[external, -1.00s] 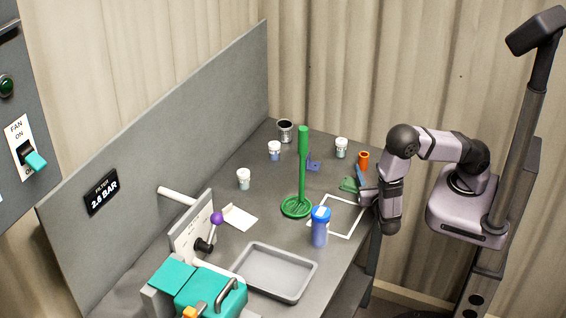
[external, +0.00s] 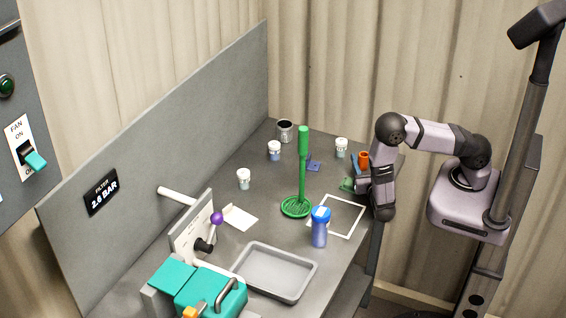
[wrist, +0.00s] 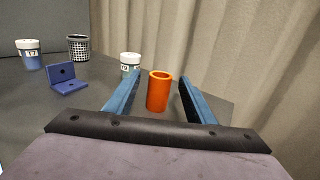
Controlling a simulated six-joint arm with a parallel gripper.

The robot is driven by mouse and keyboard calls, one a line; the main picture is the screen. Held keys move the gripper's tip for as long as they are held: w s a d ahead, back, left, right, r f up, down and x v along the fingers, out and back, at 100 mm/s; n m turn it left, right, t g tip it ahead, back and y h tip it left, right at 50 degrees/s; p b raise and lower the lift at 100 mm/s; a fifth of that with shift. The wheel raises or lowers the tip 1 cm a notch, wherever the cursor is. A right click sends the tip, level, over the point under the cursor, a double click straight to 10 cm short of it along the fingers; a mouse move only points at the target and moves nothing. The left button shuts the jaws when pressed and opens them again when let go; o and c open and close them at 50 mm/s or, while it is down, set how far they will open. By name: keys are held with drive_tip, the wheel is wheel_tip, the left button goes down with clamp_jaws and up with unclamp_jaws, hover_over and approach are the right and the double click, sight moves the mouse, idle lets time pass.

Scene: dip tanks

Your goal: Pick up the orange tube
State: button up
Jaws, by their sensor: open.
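The orange tube (external: 363,160) stands upright near the back right edge of the bench, partly hidden by my arm in the external view. In the wrist view the orange tube (wrist: 159,92) stands between the two blue fingers of my gripper (wrist: 155,100), with a gap on each side. My gripper also shows in the external view (external: 359,170), low at the tube. It is open and holds nothing.
A white-lidded jar (wrist: 130,63) stands just behind the tube. A blue bracket (wrist: 66,79), another jar (wrist: 29,54) and a mesh cup (wrist: 78,47) are to the left.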

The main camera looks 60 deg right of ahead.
drive_tip(key=c, duration=1.2)
drive_tip(key=shift+r, duration=0.15)
drive_tip(key=shift+r+b, duration=0.45)
drive_tip(key=shift+r, duration=4.4)
